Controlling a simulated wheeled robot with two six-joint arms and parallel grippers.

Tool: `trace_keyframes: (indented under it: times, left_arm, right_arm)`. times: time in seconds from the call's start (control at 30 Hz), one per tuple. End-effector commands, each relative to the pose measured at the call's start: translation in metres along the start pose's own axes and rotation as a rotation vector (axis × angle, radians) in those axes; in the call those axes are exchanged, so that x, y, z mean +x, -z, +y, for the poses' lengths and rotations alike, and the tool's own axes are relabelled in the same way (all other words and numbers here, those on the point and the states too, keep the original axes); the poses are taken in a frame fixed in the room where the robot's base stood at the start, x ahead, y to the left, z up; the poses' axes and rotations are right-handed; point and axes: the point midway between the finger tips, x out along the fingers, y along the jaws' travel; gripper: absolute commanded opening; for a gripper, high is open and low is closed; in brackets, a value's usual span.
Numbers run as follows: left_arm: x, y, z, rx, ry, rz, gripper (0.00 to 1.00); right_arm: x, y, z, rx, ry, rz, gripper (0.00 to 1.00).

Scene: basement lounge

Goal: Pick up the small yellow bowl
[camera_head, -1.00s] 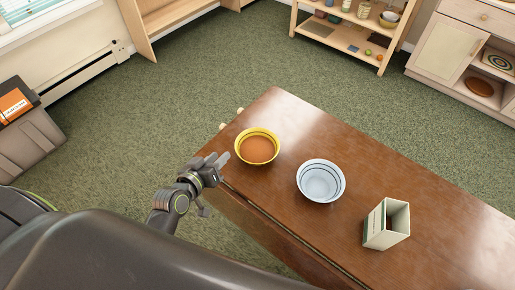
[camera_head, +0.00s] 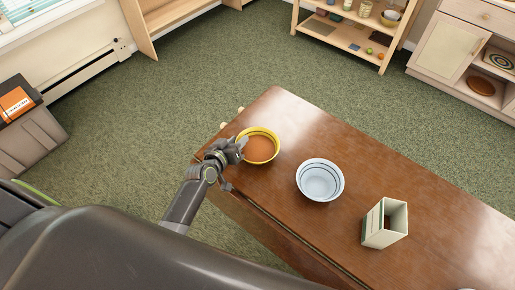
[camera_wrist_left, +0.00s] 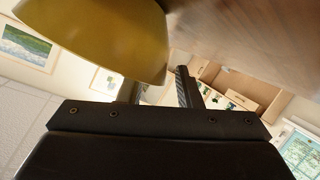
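The small yellow bowl (camera_head: 261,147) stands upright at the left end of the brown wooden table, its inside showing orange-brown. My left gripper (camera_head: 240,143) is at the bowl's left rim, with the fingertips overlapping the rim in the head view. In the left wrist view the bowl (camera_wrist_left: 100,35) fills the upper left and partly hides one finger. The two fingers of the left gripper (camera_wrist_left: 158,88) stand apart with a visible gap, and the bowl's edge lies close to them. I cannot tell whether they touch it. My right gripper is not in view.
On the table (camera_head: 410,160), a white bowl with dark rings (camera_head: 320,180) stands to the right of the yellow bowl. A cream and green open box (camera_head: 385,223) stands farther right. Shelves (camera_head: 345,35) and a cabinet (camera_head: 445,48) are at the back, beyond open green carpet.

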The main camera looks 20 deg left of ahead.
Motion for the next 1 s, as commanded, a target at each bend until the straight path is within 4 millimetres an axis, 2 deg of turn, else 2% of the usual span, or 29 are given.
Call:
trace_keyframes:
  times: [0.13,0.37,0.6,1.0]
  left_arm:
    - [0.0075,-0.0002,0.0001,-0.001,0.000,-0.001,0.31]
    - [0.0077,-0.0005,0.0000,-0.001,0.001,-0.001,0.30]
    - [0.0075,-0.0006,-0.0001,-0.001,0.001,-0.001,0.00]
    - [0.0068,0.0010,0.0005,0.000,0.001,-0.001,0.00]
  right_arm:
    - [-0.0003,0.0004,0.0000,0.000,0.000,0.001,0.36]
    - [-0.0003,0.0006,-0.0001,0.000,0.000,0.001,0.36]
    - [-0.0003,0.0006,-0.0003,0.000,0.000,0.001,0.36]
    - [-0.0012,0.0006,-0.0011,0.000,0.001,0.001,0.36]
